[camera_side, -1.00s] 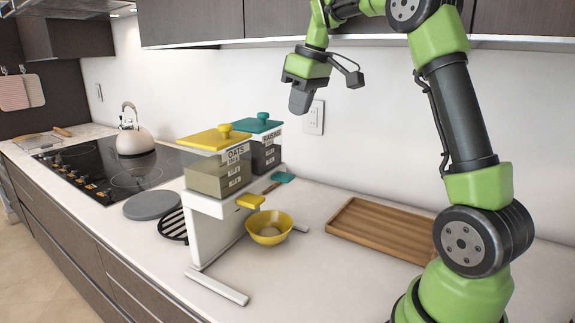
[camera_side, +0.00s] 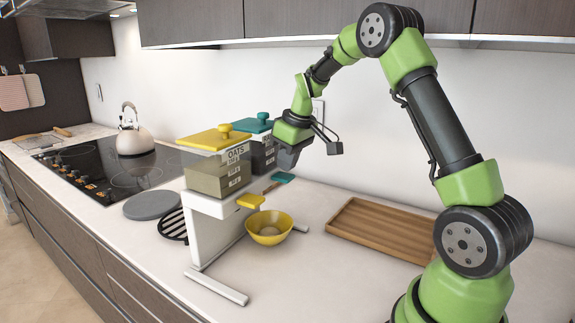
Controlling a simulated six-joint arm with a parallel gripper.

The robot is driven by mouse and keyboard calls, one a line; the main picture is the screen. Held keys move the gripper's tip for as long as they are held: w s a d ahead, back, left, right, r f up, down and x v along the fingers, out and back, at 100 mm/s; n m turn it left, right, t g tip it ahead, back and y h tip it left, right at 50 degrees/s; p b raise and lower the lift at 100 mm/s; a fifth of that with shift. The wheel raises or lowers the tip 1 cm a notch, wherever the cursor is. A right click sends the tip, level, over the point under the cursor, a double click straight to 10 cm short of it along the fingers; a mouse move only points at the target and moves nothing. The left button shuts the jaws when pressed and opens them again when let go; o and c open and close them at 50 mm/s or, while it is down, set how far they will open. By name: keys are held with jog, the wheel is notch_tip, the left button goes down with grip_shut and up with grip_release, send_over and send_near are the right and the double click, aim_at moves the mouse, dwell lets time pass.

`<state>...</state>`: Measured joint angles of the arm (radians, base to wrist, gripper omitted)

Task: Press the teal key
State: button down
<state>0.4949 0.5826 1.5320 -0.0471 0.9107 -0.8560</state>
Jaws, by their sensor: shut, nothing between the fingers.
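The teal key (camera_side: 283,177) is a small flat paddle that sticks out from the white dispenser stand (camera_side: 215,235), below the bin with the teal lid (camera_side: 255,126). My gripper (camera_side: 287,160) is shut and empty. It points down and appears just above the teal key, with a small gap between them in the picture; the exact depth is hard to tell. The yellow key (camera_side: 250,201) sticks out in front of it, below the OATS bin (camera_side: 218,174) with its yellow lid. My gripper hides part of the teal-lidded bin and its label.
A yellow bowl (camera_side: 269,237) stands on the counter below the yellow key. A wooden tray (camera_side: 380,230) lies to the right. A kettle (camera_side: 134,138), a cooktop (camera_side: 105,170) and a grey round plate (camera_side: 151,205) are to the left. The counter front is clear.

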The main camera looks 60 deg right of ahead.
aim_at(286, 177)
jog(key=shift+f, duration=0.6)
jog(key=shift+f, duration=0.95)
notch_tip(286, 177, up, 5)
jog(key=shift+f, duration=0.2)
jog(key=v, duration=0.9)
jog(key=shift+r, duration=0.3)
jog(key=shift+s, duration=0.15)
